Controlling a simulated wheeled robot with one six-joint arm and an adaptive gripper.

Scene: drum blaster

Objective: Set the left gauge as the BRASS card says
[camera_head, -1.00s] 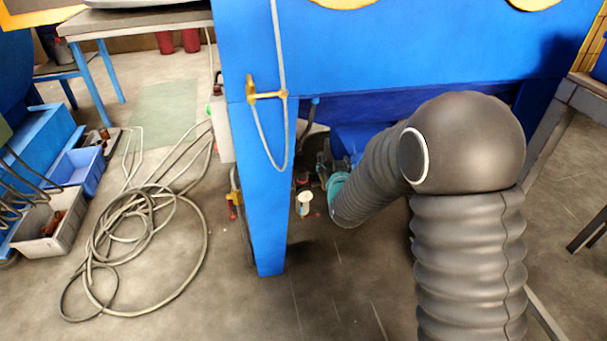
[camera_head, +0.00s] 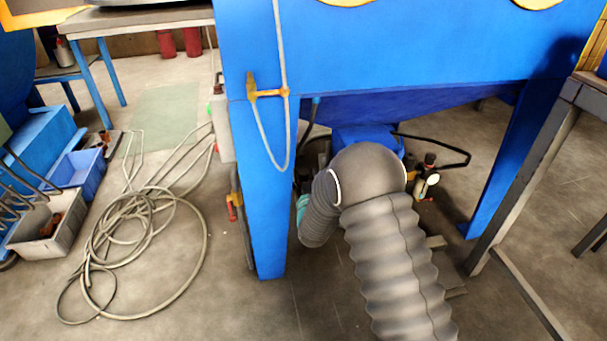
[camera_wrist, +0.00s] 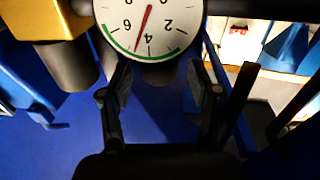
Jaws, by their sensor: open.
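In the wrist view a round white gauge (camera_wrist: 168,30) shows at the top centre, cut off by the frame edge. I cannot tell which gauge this is. In the head view a small white gauge (camera_head: 432,179) shows right of my arm. No BRASS card is legible.
The blue machine (camera_head: 410,60) stands over the work area, with a blue leg (camera_head: 262,200) left of my arm. A grey stand (camera_head: 535,180) is at the right. A coiled hose (camera_head: 205,235) lies on the floor at left. A gold block (camera_wrist: 32,18) is at the wrist view's upper left.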

